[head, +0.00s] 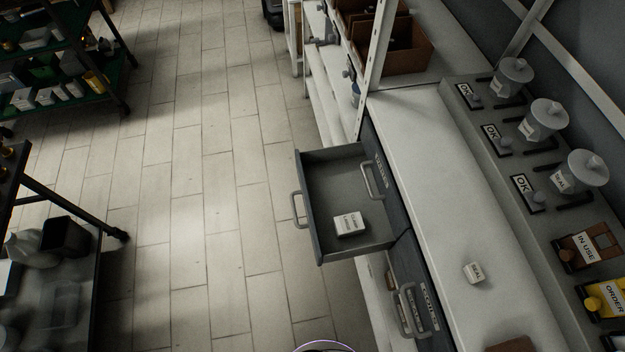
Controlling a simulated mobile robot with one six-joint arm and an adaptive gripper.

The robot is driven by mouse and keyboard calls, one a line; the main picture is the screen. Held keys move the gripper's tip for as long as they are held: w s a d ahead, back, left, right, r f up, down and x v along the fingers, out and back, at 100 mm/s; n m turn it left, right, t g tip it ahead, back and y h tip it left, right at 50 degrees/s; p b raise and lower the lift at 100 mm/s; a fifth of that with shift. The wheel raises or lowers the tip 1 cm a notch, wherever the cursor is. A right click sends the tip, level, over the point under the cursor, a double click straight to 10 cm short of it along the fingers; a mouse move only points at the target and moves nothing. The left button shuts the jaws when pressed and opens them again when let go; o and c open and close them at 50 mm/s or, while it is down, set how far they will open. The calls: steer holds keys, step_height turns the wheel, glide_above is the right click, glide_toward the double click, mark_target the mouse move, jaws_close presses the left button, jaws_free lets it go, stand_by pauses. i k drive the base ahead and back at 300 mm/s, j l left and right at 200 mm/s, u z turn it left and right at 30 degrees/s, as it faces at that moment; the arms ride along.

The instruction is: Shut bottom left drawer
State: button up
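A grey drawer (322,203) in the left column of the cabinet stands pulled out over the floor. It sits below a shut upper drawer, whose handle (371,182) shows above it. The open drawer's bar handle (298,209) is on its outer front face, at the left. A small white labelled box (349,223) lies inside, toward the drawer's near side. I cannot see my gripper; only a pale rounded edge, likely part of me, shows at the bottom edge.
The right column's drawers (410,305) look shut. Clear tiled floor (210,190) lies left of the drawer. Dark racks stand at the far left.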

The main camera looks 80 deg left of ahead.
mark_target(332, 182)
steer(key=k+j+u, duration=0.1)
steer(key=u, duration=0.25)
steer(key=j+u, duration=0.1)
steer(key=u, duration=0.3)
steer(key=k+j+u, duration=0.15)
steer(key=u, duration=1.65)
steer(key=i+j, duration=0.2)
steer(key=i+j+z, duration=0.1)
steer(key=i, duration=0.3)
steer(key=j, duration=0.1)
